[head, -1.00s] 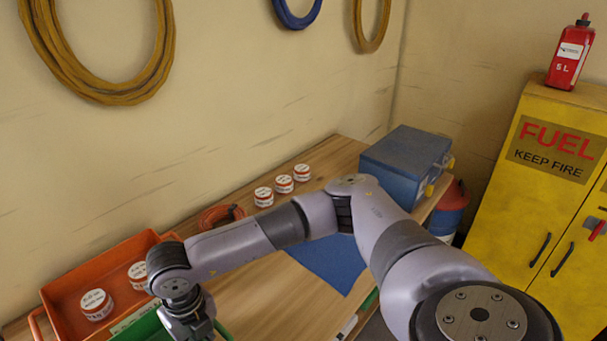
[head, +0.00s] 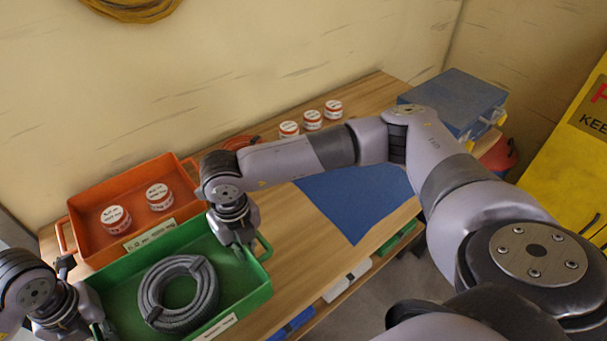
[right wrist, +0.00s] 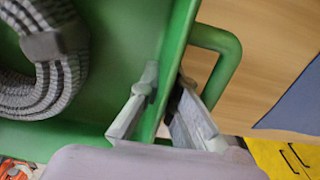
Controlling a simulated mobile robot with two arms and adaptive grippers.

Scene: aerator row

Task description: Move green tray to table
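The green tray (head: 262,287) holds a coiled grey hose (head: 150,296) and sits in front of the orange tray, at the table's near side. I cannot tell whether it rests on the wooden table (head: 305,235). My right gripper (head: 243,254) is at the tray's right end, by its handle. In the right wrist view its fingers (right wrist: 166,90) straddle the tray's green wall (right wrist: 174,50), one inside and one outside, and look closed on it. My left gripper (head: 98,328) is at the tray's left end. Its fingertips are mostly hidden.
An orange tray (head: 88,233) with two white-and-red jars stands behind the green tray. Three similar jars (head: 312,120) stand near the wall. A blue mat (head: 362,205) lies on the table, and a blue box (head: 455,98) is at the far end. A lower shelf holds items.

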